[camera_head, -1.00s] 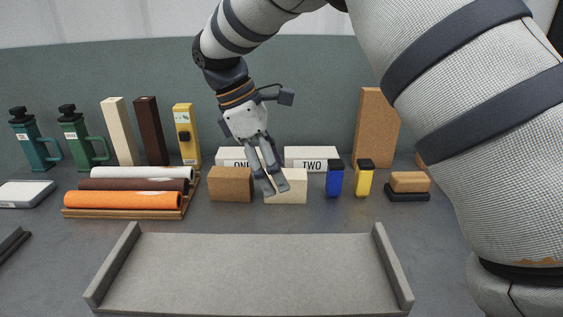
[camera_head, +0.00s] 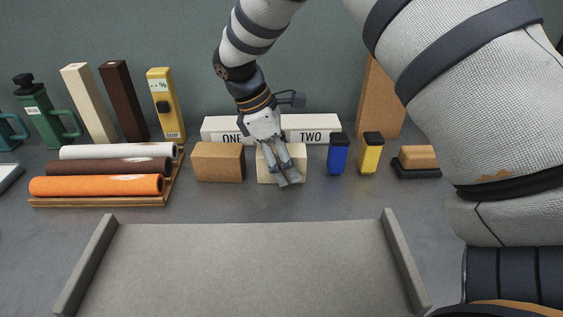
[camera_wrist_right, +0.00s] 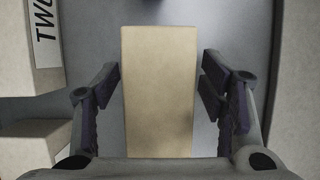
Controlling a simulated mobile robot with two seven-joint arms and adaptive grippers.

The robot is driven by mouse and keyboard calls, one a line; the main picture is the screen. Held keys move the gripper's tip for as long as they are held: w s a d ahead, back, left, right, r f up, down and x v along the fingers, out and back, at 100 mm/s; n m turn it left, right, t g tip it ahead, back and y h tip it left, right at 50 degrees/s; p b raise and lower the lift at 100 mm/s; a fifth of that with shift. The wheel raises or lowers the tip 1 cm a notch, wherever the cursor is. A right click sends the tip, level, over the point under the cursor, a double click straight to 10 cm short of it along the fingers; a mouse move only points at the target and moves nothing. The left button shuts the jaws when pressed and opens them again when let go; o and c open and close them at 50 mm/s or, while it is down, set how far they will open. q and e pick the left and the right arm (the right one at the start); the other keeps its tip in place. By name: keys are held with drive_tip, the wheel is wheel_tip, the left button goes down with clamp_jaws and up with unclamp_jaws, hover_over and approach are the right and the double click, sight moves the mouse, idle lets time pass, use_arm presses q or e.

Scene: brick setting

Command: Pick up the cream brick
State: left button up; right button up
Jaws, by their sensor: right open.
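The cream brick (camera_head: 265,172) stands on the grey table in front of the white blocks, to the right of the brown brick (camera_head: 219,161). My right gripper (camera_head: 288,184) comes down over it from above and covers part of its front. In the right wrist view the cream brick (camera_wrist_right: 158,100) lies lengthwise between the two fingers of the gripper (camera_wrist_right: 159,82). The fingers are apart, one on each side, with a gap visible on both sides. My left gripper is in neither view.
White blocks marked ONE (camera_head: 219,126) and TWO (camera_head: 312,124) stand close behind. A blue container (camera_head: 337,155) and a yellow container (camera_head: 370,155) stand to the right. A grey tray (camera_head: 250,228) lies in front. Rolls on a wooden rack (camera_head: 174,184) are at left.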

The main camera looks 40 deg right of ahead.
drive_tip(key=shift+s+d+f, duration=0.15)
drive_tip(key=shift+d+f, duration=0.05)
drive_tip(key=shift+f, duration=0.3)
drive_tip(key=shift+f, duration=0.2)
idle(0.3)
drive_tip(key=c, duration=1.4)
drive_tip(key=shift+c, duration=0.2)
